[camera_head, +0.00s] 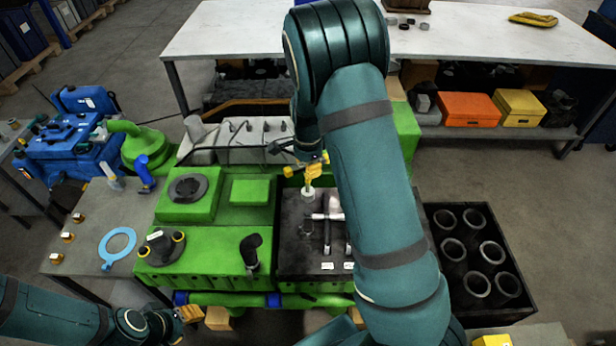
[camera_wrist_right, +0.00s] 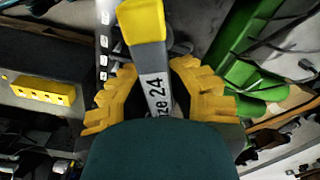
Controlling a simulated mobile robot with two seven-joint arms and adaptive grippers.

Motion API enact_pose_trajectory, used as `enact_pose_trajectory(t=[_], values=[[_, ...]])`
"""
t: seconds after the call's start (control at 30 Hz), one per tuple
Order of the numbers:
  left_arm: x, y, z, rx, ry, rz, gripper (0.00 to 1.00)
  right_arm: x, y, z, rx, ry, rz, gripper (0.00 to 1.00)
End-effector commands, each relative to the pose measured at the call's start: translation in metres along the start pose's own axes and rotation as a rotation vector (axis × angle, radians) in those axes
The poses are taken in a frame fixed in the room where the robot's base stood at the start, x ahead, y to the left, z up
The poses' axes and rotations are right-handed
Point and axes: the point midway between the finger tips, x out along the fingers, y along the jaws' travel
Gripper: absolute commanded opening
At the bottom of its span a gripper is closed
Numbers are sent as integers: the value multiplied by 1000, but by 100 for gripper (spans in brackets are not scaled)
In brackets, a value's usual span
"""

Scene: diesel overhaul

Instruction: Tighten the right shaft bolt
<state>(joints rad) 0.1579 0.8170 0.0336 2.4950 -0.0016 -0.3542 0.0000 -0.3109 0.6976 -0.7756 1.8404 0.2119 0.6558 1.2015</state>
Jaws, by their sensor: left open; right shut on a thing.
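My right gripper (camera_wrist_right: 157,95) has its yellow fingers closed on a grey tool (camera_wrist_right: 153,62) with a yellow end and a label reading "Size 24". In the head view this gripper (camera_head: 313,170) is over the far part of the dark bay (camera_head: 290,235) in the green engine (camera_head: 207,250). A pale round end shows just below it. Silver cross-shaped shaft parts (camera_head: 327,216) lie in the bay, partly hidden by my right arm. I cannot tell which bolt is the right shaft bolt. My left gripper (camera_head: 191,314) is open and empty at lower left, away from the bay.
A grey side table (camera_head: 85,245) holds a blue ring and small fittings. A black crate (camera_head: 513,300) of cylinder sleeves stands right of the engine. A white workbench (camera_head: 235,35) with orange and yellow boxes below is behind. Floor is free at far right.

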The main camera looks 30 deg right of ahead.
Motion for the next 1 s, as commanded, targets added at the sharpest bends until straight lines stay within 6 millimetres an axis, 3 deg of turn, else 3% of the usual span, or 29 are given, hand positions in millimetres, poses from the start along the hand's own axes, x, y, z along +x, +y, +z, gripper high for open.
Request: enact_pose_trajectory(t=[0.47,1.0], values=[[0,0,0,0,0,0,43,-8,4,2,-1,-1,1,0],[0,0,0,0,0,0,43,-8,61,30,0,-1,1,0]])
